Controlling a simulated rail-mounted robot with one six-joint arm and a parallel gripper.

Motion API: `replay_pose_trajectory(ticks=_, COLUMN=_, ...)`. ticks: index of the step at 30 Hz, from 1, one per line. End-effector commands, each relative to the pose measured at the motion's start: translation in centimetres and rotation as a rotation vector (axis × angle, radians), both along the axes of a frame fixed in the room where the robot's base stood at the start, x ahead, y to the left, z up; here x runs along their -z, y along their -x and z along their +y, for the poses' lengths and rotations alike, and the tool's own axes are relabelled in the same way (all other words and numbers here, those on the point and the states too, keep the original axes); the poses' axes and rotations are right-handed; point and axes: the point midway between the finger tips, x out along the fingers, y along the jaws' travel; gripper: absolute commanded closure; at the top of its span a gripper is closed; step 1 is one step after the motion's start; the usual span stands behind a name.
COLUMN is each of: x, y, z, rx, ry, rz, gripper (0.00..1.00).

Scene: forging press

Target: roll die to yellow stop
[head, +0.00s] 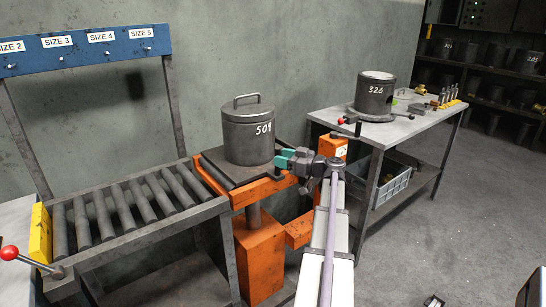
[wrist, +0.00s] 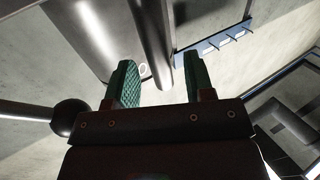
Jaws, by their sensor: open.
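The die (head: 248,137) is a dark grey cylinder marked 501 with a bail handle on top. It stands upright on the dark top of the orange lift table (head: 262,190). The yellow stop (head: 40,233) is at the far left end of the roller conveyor (head: 125,210). My gripper (head: 283,160) is open at the right side of the die, low down. In the wrist view, its green fingers (wrist: 162,72) stand apart with a dark bar (wrist: 155,35) seen between them. The die's grey side shows at upper left there (wrist: 100,30). I cannot tell whether the fingers touch anything.
A red-knobbed lever (head: 30,262) stands by the yellow stop. A blue size board (head: 85,50) rises behind the conveyor. At right, a table (head: 405,125) holds another cylinder (head: 375,95) marked 326, with a grey crate (head: 392,185) below. The rollers are empty.

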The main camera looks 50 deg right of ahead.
Motion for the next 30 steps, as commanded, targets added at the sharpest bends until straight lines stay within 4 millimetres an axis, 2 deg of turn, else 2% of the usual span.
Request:
replay_pose_trajectory(ticks=3, x=0.0, y=-2.3, z=0.7, rx=-0.002, ry=0.000, rz=0.000, gripper=0.51)
replay_pose_trajectory(ticks=6, x=0.0, y=-3.4, z=1.0, rx=0.000, ry=-0.001, rz=0.000, gripper=0.51)
replay_pose_trajectory(ticks=15, x=0.0, y=-3.8, z=1.2, rx=0.000, ry=-0.001, rz=0.001, gripper=0.52)
replay_pose_trajectory(ticks=30, x=0.0, y=-3.8, z=1.2, rx=0.000, ry=-0.001, rz=0.001, gripper=1.00)
